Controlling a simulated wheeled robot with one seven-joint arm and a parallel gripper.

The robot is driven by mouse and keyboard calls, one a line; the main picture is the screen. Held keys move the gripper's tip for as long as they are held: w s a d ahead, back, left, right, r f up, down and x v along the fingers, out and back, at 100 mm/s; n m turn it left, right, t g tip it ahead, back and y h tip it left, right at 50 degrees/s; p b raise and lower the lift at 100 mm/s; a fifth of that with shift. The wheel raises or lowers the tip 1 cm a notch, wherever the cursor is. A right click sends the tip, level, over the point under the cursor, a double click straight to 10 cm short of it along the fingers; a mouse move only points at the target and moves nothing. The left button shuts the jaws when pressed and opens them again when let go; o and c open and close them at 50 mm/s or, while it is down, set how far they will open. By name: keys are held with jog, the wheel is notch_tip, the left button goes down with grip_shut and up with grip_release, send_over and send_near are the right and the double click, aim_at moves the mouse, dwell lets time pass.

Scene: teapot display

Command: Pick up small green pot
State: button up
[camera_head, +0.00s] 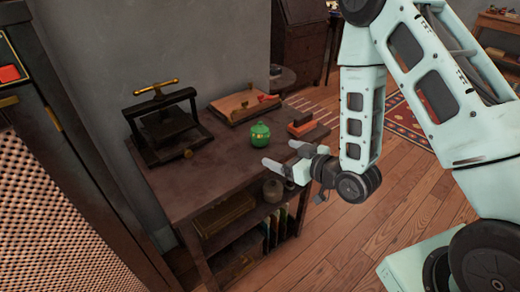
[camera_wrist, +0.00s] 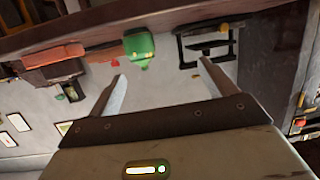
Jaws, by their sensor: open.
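The small green pot (camera_head: 260,135) stands upright on the dark wooden table (camera_head: 185,195), and its lid has a small knob. My gripper (camera_head: 279,153) is to the right of the pot in the head view, apart from it, with nothing between its fingers. The pot also shows in the wrist view (camera_wrist: 139,45), upside down, beyond the fingertips of my open gripper (camera_wrist: 161,70) and a little left of midway between them.
A dark press (camera_head: 165,125) with a brass handle stands left of the pot. A wooden box (camera_head: 238,105) lies behind it, and an orange-topped block (camera_head: 301,122) is to its right. Lower shelves hold a jar (camera_head: 273,189) and several books. Bare table lies in front of the pot.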

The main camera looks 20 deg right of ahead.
aim_at(260, 135)
jog(key=d+f+m+t+b, duration=0.1)
jog(key=d+f+t, duration=0.2)
jog(key=d, duration=0.1)
jog(key=p+x, duration=0.1)
jog(key=x, duration=0.7)
jog(key=p+x, duration=0.1)
jog(key=x, duration=0.7)
jog(key=shift+a+f, duration=0.2)
jog(key=shift+f, duration=0.05)
jog(key=c, duration=1.2)
